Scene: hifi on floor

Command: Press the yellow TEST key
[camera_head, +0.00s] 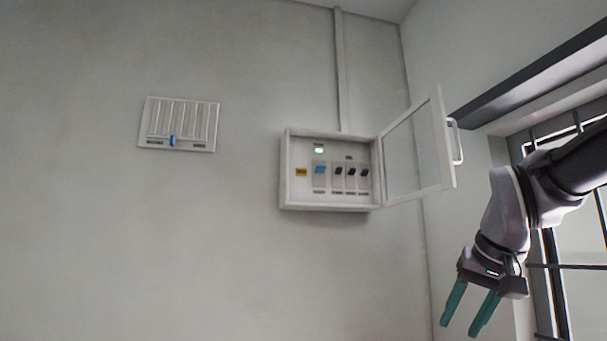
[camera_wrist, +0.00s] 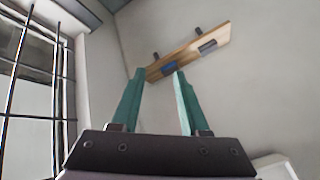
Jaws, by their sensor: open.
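A small yellow key (camera_head: 301,172) sits at the left inside the white breaker box (camera_head: 330,207) on the wall in the head view; its lettering is too small to read. The box's glazed door (camera_head: 447,150) stands open to the right. Beside the key are a blue switch (camera_head: 320,170) and several black switches (camera_head: 351,172), with a lit green indicator (camera_head: 319,150) above. My gripper (camera_head: 459,330) is open and empty, low at the right, well apart from the box. Its teal fingers also show in the wrist view (camera_wrist: 158,72), where the key is not seen.
A white panel with slots and a blue slider (camera_head: 173,141) hangs on the wall to the left. A barred window (camera_head: 570,255) is at the right. The wrist view shows a wooden board with dark pegs (camera_wrist: 190,52). The wall below the box is clear.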

